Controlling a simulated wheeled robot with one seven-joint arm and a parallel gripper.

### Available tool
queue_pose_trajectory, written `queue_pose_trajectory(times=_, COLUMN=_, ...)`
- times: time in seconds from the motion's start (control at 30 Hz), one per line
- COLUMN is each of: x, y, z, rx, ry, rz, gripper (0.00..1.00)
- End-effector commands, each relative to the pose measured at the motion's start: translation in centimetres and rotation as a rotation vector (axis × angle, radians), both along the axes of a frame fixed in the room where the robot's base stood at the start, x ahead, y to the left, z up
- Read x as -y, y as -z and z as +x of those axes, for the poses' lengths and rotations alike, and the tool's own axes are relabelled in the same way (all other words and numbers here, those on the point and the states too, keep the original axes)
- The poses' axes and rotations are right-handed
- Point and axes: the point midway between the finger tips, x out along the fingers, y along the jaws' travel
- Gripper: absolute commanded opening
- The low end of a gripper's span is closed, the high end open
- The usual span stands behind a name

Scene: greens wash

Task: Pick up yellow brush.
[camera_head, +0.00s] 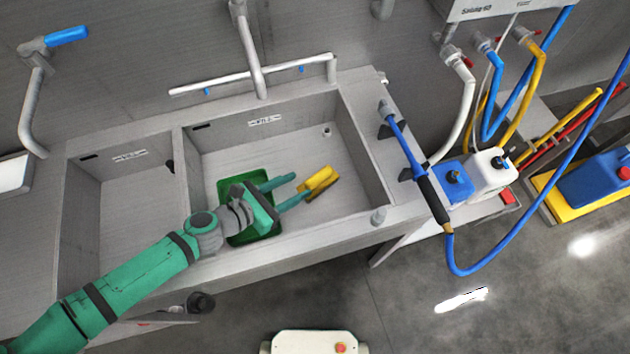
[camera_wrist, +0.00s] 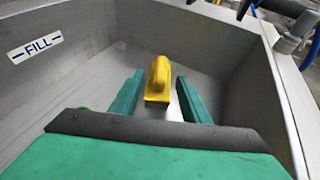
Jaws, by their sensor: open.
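The yellow brush (camera_head: 319,182) lies on the floor of the right sink basin, right of a green tray. In the wrist view my gripper (camera_wrist: 160,98) has one finger on each side of the brush, with a gap visible on both sides. I cannot tell whether the fingertips touch it.
The green tray (camera_head: 229,186) sits under my gripper in the right basin (camera_head: 350,150). The basin walls stand close around. A left basin (camera_head: 125,200) looks empty. A blue spray hose (camera_head: 405,145) is mounted on the right rim, beside blue and white canisters. The basin floor right of the brush is clear.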

Motion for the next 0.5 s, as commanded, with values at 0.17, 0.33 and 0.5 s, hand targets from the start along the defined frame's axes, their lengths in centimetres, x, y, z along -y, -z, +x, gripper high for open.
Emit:
queue_pose_trajectory(times=0.17, x=2.1, y=1.0, z=1.6, rx=0.0, ry=0.006, rz=-0.003, gripper=0.42)
queue_pose_trajectory(times=0.33, x=3.0, y=1.5, z=2.3, rx=-0.001, ry=0.006, rz=-0.001, gripper=0.42)
queue_pose_trajectory(times=0.5, x=4.2, y=2.2, z=3.1, rx=-0.002, ry=0.007, rz=-0.003, gripper=0.42)
